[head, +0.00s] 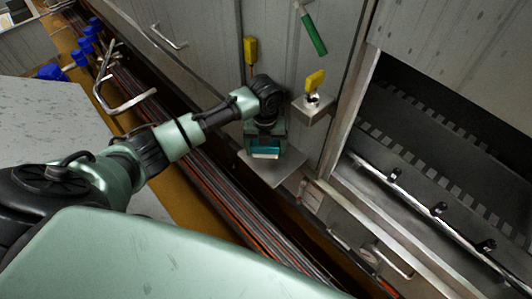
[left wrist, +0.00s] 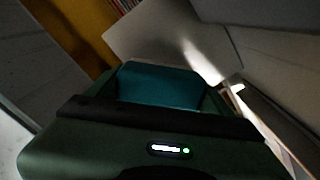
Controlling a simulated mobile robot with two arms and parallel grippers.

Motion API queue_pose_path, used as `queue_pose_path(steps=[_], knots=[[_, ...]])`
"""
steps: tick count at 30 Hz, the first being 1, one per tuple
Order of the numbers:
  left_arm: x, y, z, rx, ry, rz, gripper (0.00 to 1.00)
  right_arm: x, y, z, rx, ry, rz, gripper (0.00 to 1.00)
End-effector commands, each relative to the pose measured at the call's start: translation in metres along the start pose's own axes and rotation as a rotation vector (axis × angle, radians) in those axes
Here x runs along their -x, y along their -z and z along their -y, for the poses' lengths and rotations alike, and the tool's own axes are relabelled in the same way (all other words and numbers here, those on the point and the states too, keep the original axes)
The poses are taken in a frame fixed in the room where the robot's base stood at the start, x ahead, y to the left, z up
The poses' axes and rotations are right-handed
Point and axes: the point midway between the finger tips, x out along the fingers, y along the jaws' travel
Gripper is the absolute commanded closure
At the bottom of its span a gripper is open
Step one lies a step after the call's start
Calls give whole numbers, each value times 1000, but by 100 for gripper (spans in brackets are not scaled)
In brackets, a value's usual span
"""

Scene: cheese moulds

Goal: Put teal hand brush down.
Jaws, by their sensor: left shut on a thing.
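The teal hand brush (head: 264,153) is at the end of my left arm, against a grey panel. My left gripper (head: 265,142) is shut on it. In the left wrist view, the teal brush (left wrist: 160,86) shows as a teal block between the fingers. A small grey metal shelf (head: 287,174) sticks out from the panel just below the brush. This plate also shows in the left wrist view (left wrist: 150,38), beyond the brush. I cannot tell whether the brush touches the shelf. My right gripper is not in view.
A yellow-topped thing (head: 315,81) stands on a small bracket (head: 313,108) up and right of my gripper. Another yellow thing (head: 250,50) and a green-handled tool (head: 314,35) are on the panel. A dark opening (head: 440,130) lies at right. Bundled cables run below my arm.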

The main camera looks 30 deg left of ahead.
Motion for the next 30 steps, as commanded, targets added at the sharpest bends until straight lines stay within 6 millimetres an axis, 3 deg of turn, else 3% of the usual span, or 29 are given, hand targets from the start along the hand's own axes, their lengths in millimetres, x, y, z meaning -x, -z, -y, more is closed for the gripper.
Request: queue_pose_path(steps=[8, 23, 24, 25, 30], knots=[[-35, 2, 0, 1, -1, -2, 56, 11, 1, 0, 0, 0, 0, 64], [-46, -3, 2, 0, 0, 2, 56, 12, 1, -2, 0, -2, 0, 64], [-44, -3, 2, 0, 0, 2, 7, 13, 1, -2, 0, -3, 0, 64], [-44, -3, 2, 0, 0, 2, 0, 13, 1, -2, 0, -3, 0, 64], [-44, -3, 2, 0, 0, 2, 0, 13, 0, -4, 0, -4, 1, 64]])
